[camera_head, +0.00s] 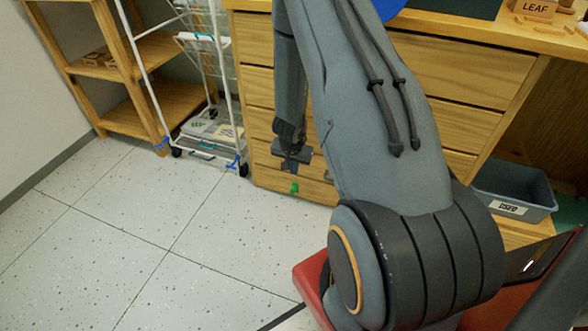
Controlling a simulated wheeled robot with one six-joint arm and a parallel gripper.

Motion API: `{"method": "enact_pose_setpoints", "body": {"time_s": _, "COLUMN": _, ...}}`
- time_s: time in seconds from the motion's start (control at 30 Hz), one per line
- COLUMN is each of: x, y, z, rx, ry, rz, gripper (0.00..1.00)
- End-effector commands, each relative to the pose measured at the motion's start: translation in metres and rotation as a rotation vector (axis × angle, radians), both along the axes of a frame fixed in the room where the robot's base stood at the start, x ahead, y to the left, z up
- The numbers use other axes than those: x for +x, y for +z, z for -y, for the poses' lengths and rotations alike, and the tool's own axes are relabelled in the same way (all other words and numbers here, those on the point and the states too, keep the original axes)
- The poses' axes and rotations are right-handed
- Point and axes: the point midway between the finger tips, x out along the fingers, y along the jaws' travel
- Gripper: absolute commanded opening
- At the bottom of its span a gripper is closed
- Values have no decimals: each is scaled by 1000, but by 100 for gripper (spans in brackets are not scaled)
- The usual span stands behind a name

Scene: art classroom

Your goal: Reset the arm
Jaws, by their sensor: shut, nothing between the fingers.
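My arm rises through the middle of the head view, bent at the top edge, with its forearm hanging down. My gripper (292,165) is at the end of the forearm, small and dark, pointing down in front of the wooden drawer unit (350,185). It is shut and holds nothing. The upper bend of the arm is out of the frame.
A white wire rack (240,120) on wheels and a wooden shelf (150,105) stand at the left. A grey labelled bin (480,190) is at the right. The desk top holds a LEAF sign (536,8). The speckled floor (130,230) at left is clear.

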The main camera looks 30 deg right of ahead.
Motion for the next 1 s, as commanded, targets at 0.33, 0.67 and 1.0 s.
{"method": "enact_pose_setpoints", "body": {"time_s": 0.33, "x": 2, "y": 3, "z": -5, "rx": 2, "ry": 10, "rz": 2, "gripper": 0}}
{"method": "enact_pose_setpoints", "body": {"time_s": 0.67, "x": 24, "y": 97, "z": -147, "rx": 91, "ry": 327, "rz": 22, "gripper": 0}}
{"method": "enact_pose_setpoints", "body": {"time_s": 1.0, "x": -57, "y": 215, "z": -328, "rx": 170, "ry": 802, "rz": -46, "gripper": 0}}
